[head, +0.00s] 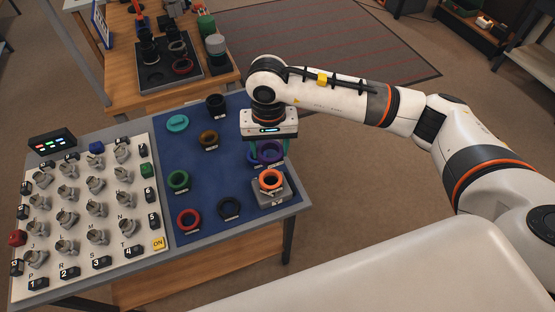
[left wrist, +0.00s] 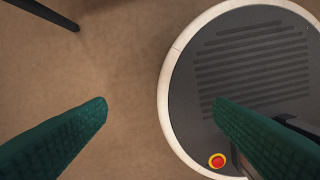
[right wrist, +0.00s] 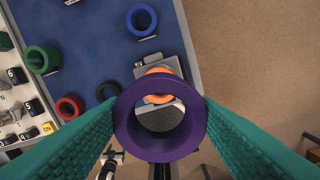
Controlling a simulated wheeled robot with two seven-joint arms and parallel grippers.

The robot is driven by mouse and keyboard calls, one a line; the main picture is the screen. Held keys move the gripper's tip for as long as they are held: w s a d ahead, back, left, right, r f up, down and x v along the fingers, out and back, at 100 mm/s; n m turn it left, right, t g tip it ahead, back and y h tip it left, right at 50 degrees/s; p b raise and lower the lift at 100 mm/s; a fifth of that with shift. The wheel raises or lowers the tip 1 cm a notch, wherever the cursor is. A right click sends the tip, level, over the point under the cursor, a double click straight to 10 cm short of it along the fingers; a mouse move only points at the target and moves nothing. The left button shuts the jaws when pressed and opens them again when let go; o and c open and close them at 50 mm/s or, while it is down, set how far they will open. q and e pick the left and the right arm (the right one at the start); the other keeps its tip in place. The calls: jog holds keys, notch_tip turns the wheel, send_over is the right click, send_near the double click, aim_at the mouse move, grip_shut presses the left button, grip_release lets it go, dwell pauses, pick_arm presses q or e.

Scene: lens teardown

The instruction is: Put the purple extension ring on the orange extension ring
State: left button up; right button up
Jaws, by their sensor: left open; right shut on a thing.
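The purple extension ring (right wrist: 160,149) is gripped between the fingers of my right gripper (right wrist: 160,110). In the head view the purple ring (head: 270,152) hangs below my right gripper (head: 267,148), above the mat. The orange extension ring (head: 271,180) sits on a grey stand (head: 272,197) at the mat's front right corner. In the right wrist view the orange ring (right wrist: 158,70) lies beyond the purple ring, partly hidden by it and not centred in its hole. The two rings look apart. My left gripper (left wrist: 160,105) is open and empty over the floor.
A blue ring (right wrist: 141,20) stands on the blue mat (head: 205,158) just behind the stand. Green (head: 178,181), red (head: 188,219), black (head: 229,207), brown (head: 208,138) and teal (head: 177,123) rings stand further left. A panel of labelled parts (head: 80,215) fills the table's left side.

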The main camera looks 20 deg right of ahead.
jog(key=p, duration=0.1)
send_over(271, 177)
notch_tip(271, 177, down, 5)
jog(key=shift+s+a+f, duration=0.1)
jog(key=shift+f, duration=0.1)
notch_tip(271, 177, down, 4)
jog(key=shift+f+p, duration=0.1)
jog(key=shift+p, duration=0.65)
jog(key=shift+f+b, duration=0.2)
jog(key=shift+b, duration=0.1)
jog(key=o, duration=1)
pick_arm(q)
jog(key=r, duration=0.2)
jog(key=shift+s+r, duration=0.3)
pick_arm(e)
jog(key=shift+r, duration=0.1)
